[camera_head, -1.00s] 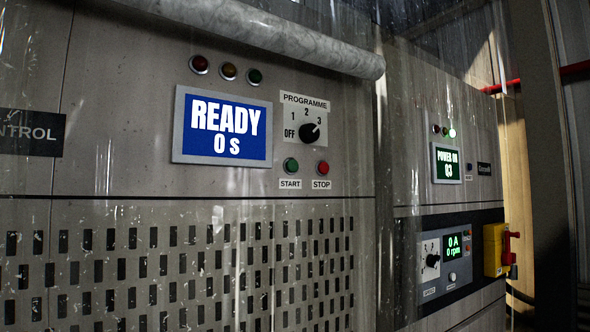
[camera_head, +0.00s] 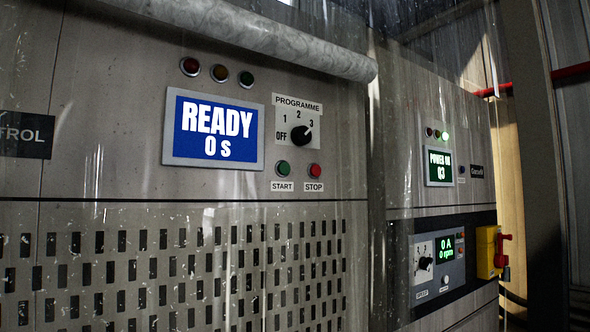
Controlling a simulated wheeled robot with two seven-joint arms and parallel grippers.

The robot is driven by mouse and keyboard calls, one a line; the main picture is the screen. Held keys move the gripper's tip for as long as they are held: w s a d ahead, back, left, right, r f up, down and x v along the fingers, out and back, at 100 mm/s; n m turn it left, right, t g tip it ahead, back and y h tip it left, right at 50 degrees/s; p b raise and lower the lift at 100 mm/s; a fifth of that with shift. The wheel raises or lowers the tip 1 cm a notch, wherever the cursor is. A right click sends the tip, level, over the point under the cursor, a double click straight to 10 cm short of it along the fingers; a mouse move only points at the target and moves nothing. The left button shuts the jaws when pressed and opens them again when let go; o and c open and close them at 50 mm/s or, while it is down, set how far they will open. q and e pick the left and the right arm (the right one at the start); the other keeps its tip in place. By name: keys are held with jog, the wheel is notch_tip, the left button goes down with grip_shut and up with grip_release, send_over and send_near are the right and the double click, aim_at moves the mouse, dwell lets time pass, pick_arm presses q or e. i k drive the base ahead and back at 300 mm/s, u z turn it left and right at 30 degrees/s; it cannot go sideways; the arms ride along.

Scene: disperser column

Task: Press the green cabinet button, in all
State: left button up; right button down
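The green START button (camera_head: 283,168) is on the grey control cabinet (camera_head: 110,120), at the middle of the head view, above a START label. A red STOP button (camera_head: 315,170) sits just to its right. The blue display (camera_head: 212,130) to the left reads READY, 0 s. The black PROGRAMME knob (camera_head: 301,135) is above the buttons, its pointer toward 3. Neither of my grippers is in the view.
A clear plastic curtain seems to hang before the cabinets from a pale roller (camera_head: 260,35). On the right are a second cabinet with a green POWER ON Q3 display (camera_head: 438,167), a speed panel (camera_head: 437,262) and a yellow-red switch (camera_head: 489,252).

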aim_at(284, 168)
jog(key=i, duration=0.4)
jog(key=u, duration=1)
